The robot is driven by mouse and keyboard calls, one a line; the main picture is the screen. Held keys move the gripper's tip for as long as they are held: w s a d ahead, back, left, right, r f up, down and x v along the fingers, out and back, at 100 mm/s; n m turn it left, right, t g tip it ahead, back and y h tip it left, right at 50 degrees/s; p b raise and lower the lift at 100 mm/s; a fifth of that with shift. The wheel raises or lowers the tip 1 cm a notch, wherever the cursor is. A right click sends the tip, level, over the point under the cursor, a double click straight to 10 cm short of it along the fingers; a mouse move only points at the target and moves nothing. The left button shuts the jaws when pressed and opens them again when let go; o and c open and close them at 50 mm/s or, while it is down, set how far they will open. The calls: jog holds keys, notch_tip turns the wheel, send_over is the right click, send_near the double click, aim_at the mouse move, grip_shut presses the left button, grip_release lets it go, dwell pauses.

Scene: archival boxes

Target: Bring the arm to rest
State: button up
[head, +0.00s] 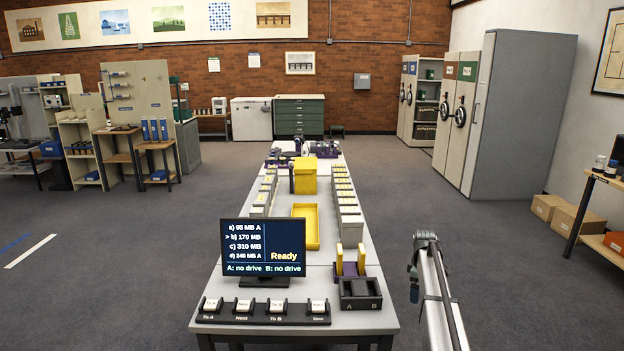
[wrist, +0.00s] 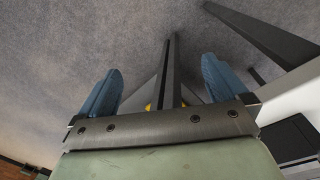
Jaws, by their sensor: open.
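My gripper (wrist: 162,66) shows in the wrist view with its two blue fingers spread apart. Nothing is held between them. Grey carpet and a dark bar, perhaps a table leg, lie beyond the fingers. In the head view my arm (head: 437,290) is folded up at the right of the long table (head: 375,318), over the floor. I cannot make out the fingers there.
The table carries a screen (head: 263,248) reading "Ready", a black two-slot dock (head: 360,295) marked A and B, a yellow tray (head: 313,242), a yellow box (head: 305,177) and rows of grey boxes (head: 348,213).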

jog(key=s+d+f+m+g, duration=0.1)
jog(key=s+d+f+m, duration=0.1)
jog(key=s+f, duration=0.55)
jog(key=s+d+f+m, duration=0.2)
jog(key=s+f, duration=0.5)
jog(key=f, duration=0.2)
jog(key=s+a+f+m+g, duration=0.1)
jog(key=s+a+f, duration=0.5)
jog(key=s, duration=0.3)
jog(key=s+a+f+m+g+y, duration=0.1)
jog(key=s+a+f+m, duration=0.1)
jog(key=s+a+f, duration=0.55)
jog(key=s+a+f+m+g, duration=0.15)
jog(key=s+a+f, duration=0.3)
jog(key=s, duration=0.65)
jog(key=s+a+m+g, duration=0.1)
jog(key=s+a, duration=0.2)
jog(key=s, duration=0.8)
jog(key=s+a+f+m+g, duration=0.1)
jog(key=s+a, duration=0.3)
jog(key=s, duration=0.8)
jog(key=shift+f+g, duration=0.15)
jog(key=shift+g, duration=0.4)
jog(key=shift+s+m, duration=0.1)
jog(key=shift+m, duration=0.15)
